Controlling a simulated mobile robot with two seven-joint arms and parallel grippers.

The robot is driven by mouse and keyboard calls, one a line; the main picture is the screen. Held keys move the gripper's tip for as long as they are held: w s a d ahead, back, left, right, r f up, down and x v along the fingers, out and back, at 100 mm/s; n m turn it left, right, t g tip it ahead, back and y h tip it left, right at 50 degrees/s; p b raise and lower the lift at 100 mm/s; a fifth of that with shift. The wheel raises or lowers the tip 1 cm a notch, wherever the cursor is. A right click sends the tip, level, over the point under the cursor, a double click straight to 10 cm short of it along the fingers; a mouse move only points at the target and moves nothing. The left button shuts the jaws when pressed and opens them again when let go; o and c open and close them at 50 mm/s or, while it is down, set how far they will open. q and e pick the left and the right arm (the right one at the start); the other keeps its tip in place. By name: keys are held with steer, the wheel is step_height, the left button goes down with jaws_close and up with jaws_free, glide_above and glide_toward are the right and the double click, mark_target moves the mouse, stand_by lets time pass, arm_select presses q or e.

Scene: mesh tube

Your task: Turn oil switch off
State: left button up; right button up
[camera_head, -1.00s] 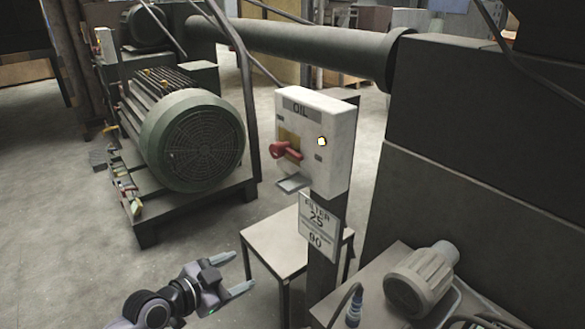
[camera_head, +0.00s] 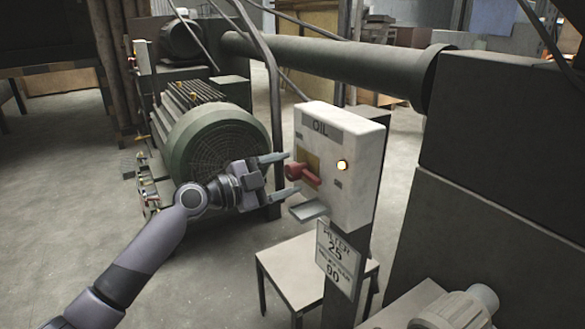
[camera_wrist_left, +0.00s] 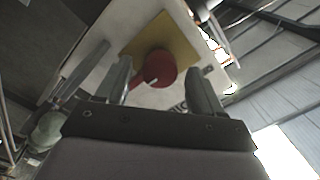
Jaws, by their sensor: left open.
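The white oil switch box (camera_head: 350,190) is mounted on a dark post and has an "OIL" label and a lit yellow lamp (camera_head: 342,165). Its red switch handle (camera_head: 303,175) sticks out from a yellow plate on the front. My left gripper (camera_head: 279,176) is open just left of the handle, its fingers pointing at the box, one above and one below the handle's level. In the left wrist view, the red handle (camera_wrist_left: 158,68) shows between the two open fingers, in front of the yellow plate (camera_wrist_left: 165,35). I cannot tell whether they touch it. My right gripper is not in view.
A small tray (camera_head: 309,211) juts out under the box front, close to the lower finger. A "FILTER 25" sign (camera_head: 338,258) hangs on the post above a small table (camera_head: 290,272). A large green motor (camera_head: 205,135) stands behind my left gripper.

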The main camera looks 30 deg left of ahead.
arm_select(q)
steer(key=shift+x, duration=1.15)
steer(key=c, duration=1.1)
steer(key=shift+o, duration=0.2)
